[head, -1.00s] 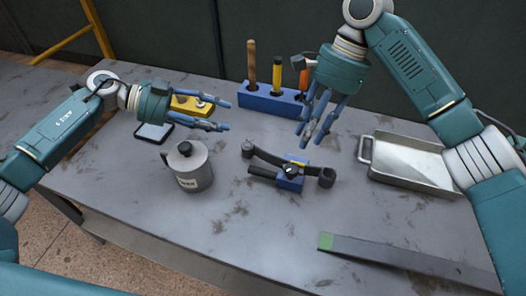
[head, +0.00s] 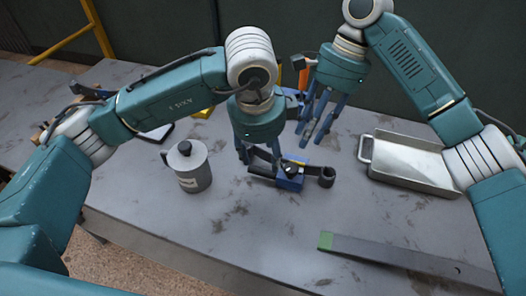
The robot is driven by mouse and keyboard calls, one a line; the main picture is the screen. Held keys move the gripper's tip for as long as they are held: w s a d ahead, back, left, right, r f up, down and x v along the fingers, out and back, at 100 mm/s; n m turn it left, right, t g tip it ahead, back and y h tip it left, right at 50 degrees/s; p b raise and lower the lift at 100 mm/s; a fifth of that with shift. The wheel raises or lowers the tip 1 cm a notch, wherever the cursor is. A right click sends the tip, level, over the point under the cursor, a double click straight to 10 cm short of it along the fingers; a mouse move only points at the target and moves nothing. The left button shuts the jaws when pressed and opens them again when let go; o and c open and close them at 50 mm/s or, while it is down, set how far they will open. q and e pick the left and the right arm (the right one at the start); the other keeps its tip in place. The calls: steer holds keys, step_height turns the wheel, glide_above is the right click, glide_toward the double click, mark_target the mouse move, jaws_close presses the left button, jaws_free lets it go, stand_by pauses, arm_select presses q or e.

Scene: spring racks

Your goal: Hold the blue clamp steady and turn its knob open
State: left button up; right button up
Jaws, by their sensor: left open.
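The blue clamp (head: 289,182) sits on the workbench, around a dark bar with rounded ends (head: 326,175). Its dark knob (head: 291,169) faces up, with a bit of yellow beside it. My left gripper (head: 259,160) points down over the left end of the bar, left of the clamp, and hides that end. It is open; I cannot tell whether its fingers touch the bar. My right gripper (head: 314,140) hangs open and empty behind the clamp, its fingers pointing down.
A grey lidded can (head: 188,168) stands left of the clamp. A metal tray (head: 412,163) lies at the right. A long flat bar with a green end (head: 400,258) lies in front. A tool holder behind is mostly hidden by my arms. The bench front centre is clear.

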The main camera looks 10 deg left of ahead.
mark_target(266, 174)
arm_select(q)
steer(key=f, duration=0.3)
steer(key=w+f, duration=0.1)
steer(key=f, duration=0.3)
steer(key=w+f, duration=0.1)
steer(key=f, duration=0.2)
steer(key=shift+w+d+f, duration=0.1)
steer(key=shift+d+f, duration=0.05)
steer(key=shift+f, duration=0.1)
